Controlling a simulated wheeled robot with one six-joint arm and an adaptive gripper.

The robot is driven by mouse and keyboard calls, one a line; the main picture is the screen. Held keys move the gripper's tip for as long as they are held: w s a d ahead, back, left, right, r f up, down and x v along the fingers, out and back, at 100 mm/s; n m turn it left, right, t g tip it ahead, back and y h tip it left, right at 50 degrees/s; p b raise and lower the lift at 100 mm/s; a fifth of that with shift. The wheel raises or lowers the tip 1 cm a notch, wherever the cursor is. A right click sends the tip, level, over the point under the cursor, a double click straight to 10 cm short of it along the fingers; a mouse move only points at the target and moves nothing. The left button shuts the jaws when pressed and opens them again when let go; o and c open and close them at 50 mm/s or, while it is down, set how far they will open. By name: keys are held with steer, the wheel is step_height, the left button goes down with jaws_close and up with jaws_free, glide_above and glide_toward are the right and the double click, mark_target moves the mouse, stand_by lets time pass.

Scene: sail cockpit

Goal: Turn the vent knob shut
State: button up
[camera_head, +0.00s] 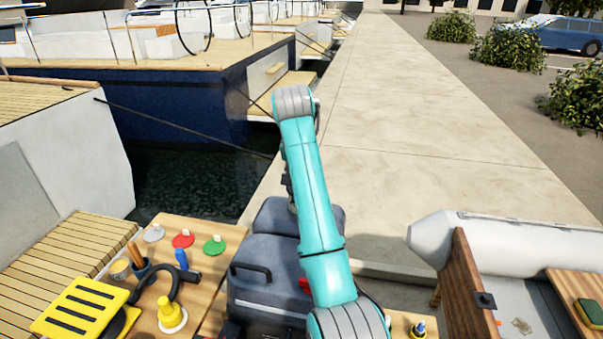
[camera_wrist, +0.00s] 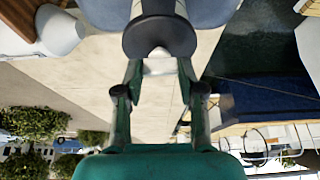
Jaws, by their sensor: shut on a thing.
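In the wrist view a round dark grey disc with a pale stub at its middle, which looks like the vent knob (camera_wrist: 140,38), shows at the top centre. My gripper (camera_wrist: 158,67) is shut on the pale stub, one finger on each side. Blue-grey surfaces lie beyond the disc. In the head view a dark grey tank (camera_head: 262,289) with a carrying handle stands at the bottom centre. My arm reaches over it and hides the knob and my gripper there. How far the knob is turned cannot be told.
Left of the tank, a wooden board (camera_head: 207,262) holds grey, red and green discs, a yellow slotted piece (camera_head: 83,307), a yellow knob (camera_head: 171,312) and tools. A pale dinghy (camera_head: 505,240) lies right. The quay (camera_head: 400,130) is bare ahead; water (camera_head: 190,180) lies left.

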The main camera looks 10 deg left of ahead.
stand_by(0.3)
steer(key=shift+f, duration=0.1)
steer(key=o, duration=1.2)
steer(key=shift+c, duration=0.2)
